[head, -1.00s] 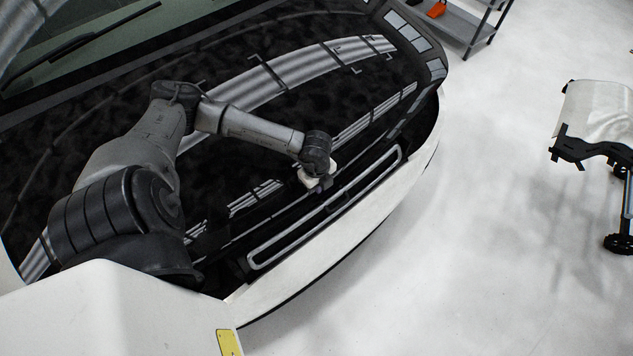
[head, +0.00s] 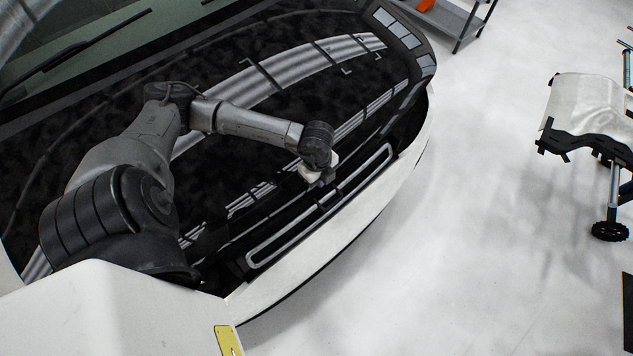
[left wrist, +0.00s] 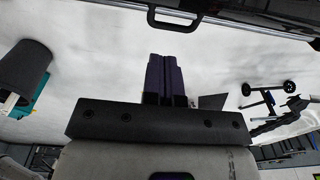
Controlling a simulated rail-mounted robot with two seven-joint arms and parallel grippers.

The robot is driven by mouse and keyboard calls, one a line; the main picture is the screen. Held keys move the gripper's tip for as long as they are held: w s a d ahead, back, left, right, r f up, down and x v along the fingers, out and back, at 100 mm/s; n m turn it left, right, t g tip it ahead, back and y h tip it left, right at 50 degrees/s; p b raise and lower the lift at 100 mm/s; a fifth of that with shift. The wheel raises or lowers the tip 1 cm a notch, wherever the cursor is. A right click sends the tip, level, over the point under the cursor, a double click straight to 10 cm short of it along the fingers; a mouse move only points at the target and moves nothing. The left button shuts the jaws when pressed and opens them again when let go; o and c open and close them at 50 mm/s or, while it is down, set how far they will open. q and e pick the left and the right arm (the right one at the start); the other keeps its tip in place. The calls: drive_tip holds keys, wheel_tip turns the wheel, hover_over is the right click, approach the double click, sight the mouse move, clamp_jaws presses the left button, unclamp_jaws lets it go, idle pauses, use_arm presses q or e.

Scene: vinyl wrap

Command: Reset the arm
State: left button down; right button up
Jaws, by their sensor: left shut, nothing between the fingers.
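My left arm reaches in from the left in the head view, over the glossy black hood of a car (head: 255,170). My left gripper (head: 322,180) is at the arm's end, near the front edge of the hood by the grille opening (head: 320,205). In the left wrist view, my left gripper's dark purple fingers (left wrist: 167,78) are pressed together with nothing between them. Whether the gripper touches the car cannot be told. My right gripper is in neither view.
The car's white bumper (head: 345,235) curves below the grille. A wheeled stand with a pale sheet (head: 590,105) is at the right. A grey shelf (head: 445,18) stands at the top right. The pale floor (head: 490,200) between them is clear.

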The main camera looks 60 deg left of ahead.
use_arm(q)
drive_tip(key=shift+d+r, duration=0.15)
drive_tip(key=shift+r, duration=2.7)
